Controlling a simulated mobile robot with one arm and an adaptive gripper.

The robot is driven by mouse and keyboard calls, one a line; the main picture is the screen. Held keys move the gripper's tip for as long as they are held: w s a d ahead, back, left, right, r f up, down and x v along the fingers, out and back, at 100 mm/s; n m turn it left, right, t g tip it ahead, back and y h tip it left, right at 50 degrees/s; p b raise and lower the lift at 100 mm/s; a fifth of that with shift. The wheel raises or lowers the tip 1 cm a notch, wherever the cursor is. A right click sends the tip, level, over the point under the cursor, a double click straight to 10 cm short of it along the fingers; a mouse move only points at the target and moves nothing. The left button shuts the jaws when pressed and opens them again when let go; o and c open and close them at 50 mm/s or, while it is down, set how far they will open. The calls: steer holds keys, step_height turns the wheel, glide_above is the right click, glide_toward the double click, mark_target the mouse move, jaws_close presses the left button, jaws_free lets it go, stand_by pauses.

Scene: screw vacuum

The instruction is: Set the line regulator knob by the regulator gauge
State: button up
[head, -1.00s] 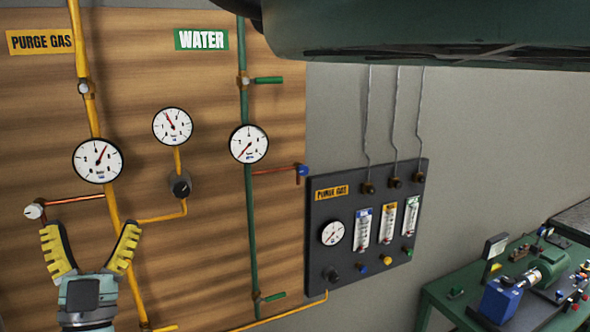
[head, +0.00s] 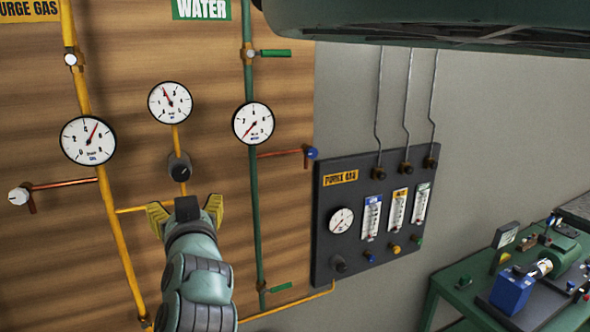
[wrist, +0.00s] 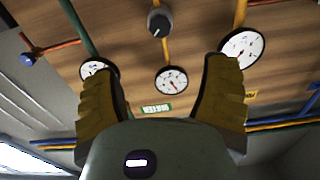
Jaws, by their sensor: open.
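The line regulator knob (head: 179,167) is a dark round knob with a white pointer mark, on the yellow branch pipe of the wooden board. The regulator gauge (head: 170,102) is a round white dial with a red needle, right above the knob. My gripper (head: 186,214) is open and empty, just below the knob in the head view, apart from it as far as I can tell. In the wrist view the knob (wrist: 159,22) shows at the top, beyond and between the open fingers (wrist: 166,88), and the regulator gauge (wrist: 171,81) shows between them.
A larger gauge (head: 88,141) is on the yellow pipe at left. A water gauge (head: 253,123) is on the green pipe at right. A dark purge gas panel (head: 330,225) with flow meters stands farther right. A green bench (head: 450,285) is at lower right.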

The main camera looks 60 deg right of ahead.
steer(key=shift+b+x, duration=1.1)
steer(key=shift+b, duration=0.85)
steer(key=p, duration=0.3)
glide_toward(181, 176)
steer(key=w, duration=0.2)
steer(key=p+x, duration=0.1)
steer(key=x, duration=0.1)
steer(key=p+x, duration=0.1)
steer(key=p, duration=0.1)
steer(key=d+p+x, duration=0.1)
steer(key=x, duration=0.1)
steer(key=shift+d+r, duration=0.1)
steer(key=shift+r, duration=0.15)
steer(key=shift+w+d+f+p, duration=0.1)
steer(key=shift+w+d+p, duration=0.15)
steer(key=shift+p, duration=0.2)
steer(key=shift+w+d, duration=0.15)
steer(key=shift+w, duration=0.15)
steer(key=shift+p+x, duration=0.55)
steer(key=shift+x, duration=0.2)
steer(key=shift+o, duration=0.3)
steer(key=shift+f, duration=0.1)
steer(key=c, duration=1.2)
steer(key=shift+c, duration=0.2)
